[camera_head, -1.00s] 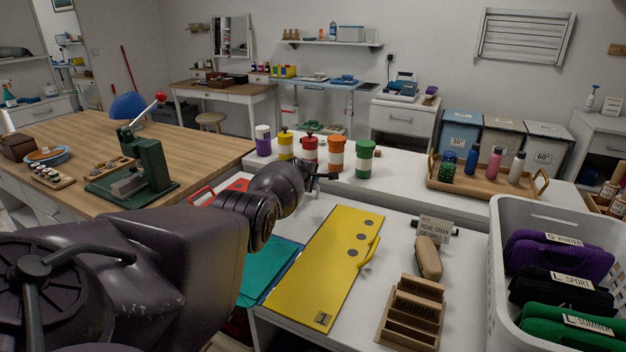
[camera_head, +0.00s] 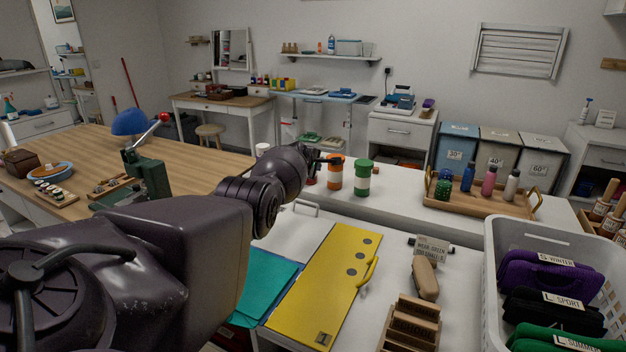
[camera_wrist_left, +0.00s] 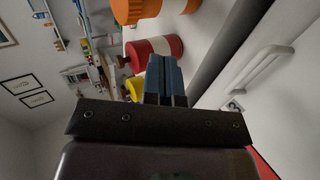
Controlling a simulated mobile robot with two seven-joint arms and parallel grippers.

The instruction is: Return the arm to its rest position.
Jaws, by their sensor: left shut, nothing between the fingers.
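My left arm comes in from the left in the head view and covers much of the lower left. My left gripper (camera_head: 327,160) is at its far end, in front of the row of lidded jars and partly hidden by my wrist. In the left wrist view the two fingers (camera_wrist_left: 166,78) of my left gripper are together, with nothing between them. A red and white jar (camera_wrist_left: 153,50) shows just beyond the fingertips; I cannot tell the exact gap. My right gripper is not in view.
An orange jar (camera_head: 335,172) and a green jar (camera_head: 362,178) stand on the white back counter. A yellow panel (camera_head: 325,290) lies on the front counter. A wooden tray (camera_head: 487,201) holds bottles. A white basket (camera_head: 491,275) with labelled pouches stands at right.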

